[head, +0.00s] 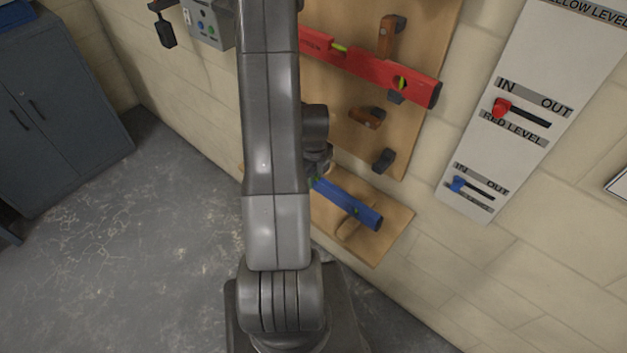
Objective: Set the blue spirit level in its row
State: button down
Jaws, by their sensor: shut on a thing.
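The blue spirit level (347,203) slants down to the right in front of a lower wooden board (392,230). Its left part is hidden behind my arm. My gripper (318,172) is mostly hidden by my arm and is shut on the level near its visible left end. The wall rack (425,60) is a wooden board with dark-tipped brackets. A pair of brackets, a brown one (367,117) and a dark one (383,160), holds nothing. I cannot tell whether the level touches the lower board.
A red level (385,75) lies across the rack above the empty brackets. A white panel (560,60) to the right carries a red slider (501,107) and a blue slider (457,184), both toward IN. A grey cabinet (60,100) stands left. The floor between is clear.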

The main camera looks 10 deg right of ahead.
jog(key=shift+f, duration=0.8)
jog(key=shift+f+b, duration=0.3)
jog(key=shift+b, duration=0.1)
jog(key=c, duration=1.3)
grip_release()
jog(key=shift+r, duration=0.1)
jog(key=shift+r+p, duration=0.2)
jog(key=shift+p, duration=0.3)
jog(key=r, duration=1.3)
jog(key=shift+d+r+b, duration=0.2)
jog(key=shift+d+b, duration=0.05)
jog(key=shift+b, duration=0.1)
jog(key=f, duration=1.4)
jog(key=shift+a, duration=0.25)
